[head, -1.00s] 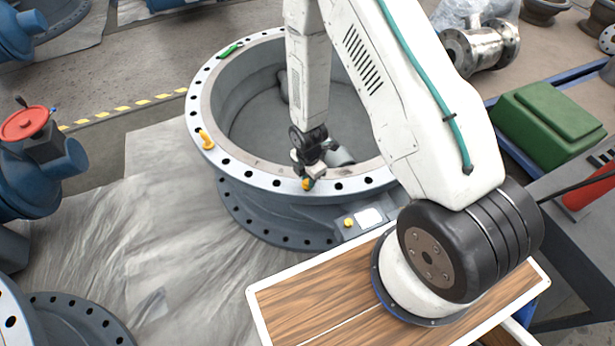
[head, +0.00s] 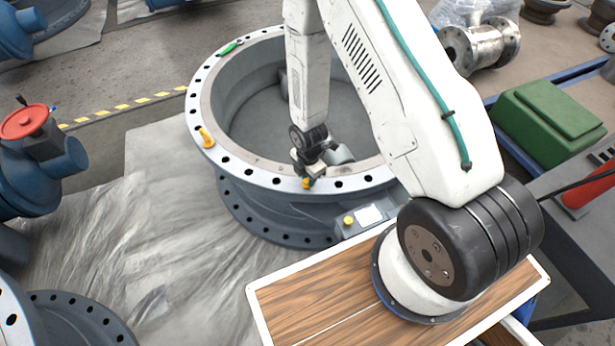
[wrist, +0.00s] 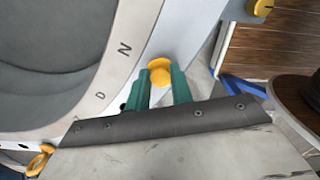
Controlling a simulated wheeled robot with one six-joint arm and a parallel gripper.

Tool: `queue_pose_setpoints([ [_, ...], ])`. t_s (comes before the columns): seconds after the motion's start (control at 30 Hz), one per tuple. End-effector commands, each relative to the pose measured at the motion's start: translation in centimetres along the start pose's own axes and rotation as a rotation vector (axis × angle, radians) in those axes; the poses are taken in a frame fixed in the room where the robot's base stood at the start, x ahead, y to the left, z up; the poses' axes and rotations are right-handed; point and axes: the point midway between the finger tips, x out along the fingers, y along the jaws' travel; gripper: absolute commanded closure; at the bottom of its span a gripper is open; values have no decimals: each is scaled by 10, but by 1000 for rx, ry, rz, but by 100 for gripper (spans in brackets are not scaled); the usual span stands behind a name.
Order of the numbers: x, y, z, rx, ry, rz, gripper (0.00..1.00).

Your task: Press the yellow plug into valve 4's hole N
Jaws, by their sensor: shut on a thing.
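The valve (head: 205,110) is a large grey ring body with a pale drilled flange on top. In the wrist view its flange face (wrist: 120,78) carries the letters N and D, with N nearest my gripper. My gripper (wrist: 160,78) has green fingers shut on the yellow plug (wrist: 160,70), whose round head shows between the tips. In the head view my gripper (head: 306,182) and the plug (head: 307,183) are at the near rim of the flange, among its holes. The hole under the plug is hidden, so I cannot tell how far in it sits.
A yellow eyebolt-like piece (head: 206,137) stands on the flange's left, and a green item (head: 230,48) lies on its far left. A yellow knob (head: 348,220) is beside a white label on the valve's side. A wooden-topped deck (head: 300,300) is in front.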

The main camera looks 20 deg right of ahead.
Motion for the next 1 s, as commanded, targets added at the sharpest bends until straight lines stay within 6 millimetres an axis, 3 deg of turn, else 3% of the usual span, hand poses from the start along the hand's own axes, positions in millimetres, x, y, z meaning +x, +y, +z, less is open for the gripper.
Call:
queue_pose_setpoints([
  [0.33,10,0,0,0,1,-2,100],
  [0.37,10,0,0,-1,1,-1,69],
  [0.43,10,0,0,-1,1,-1,52],
  [0.63,9,0,0,-1,1,0,52],
  [0.7,9,0,0,-1,1,0,33],
  [0.73,9,0,0,-1,1,0,30],
  [1.0,9,0,0,-1,1,0,30],
])
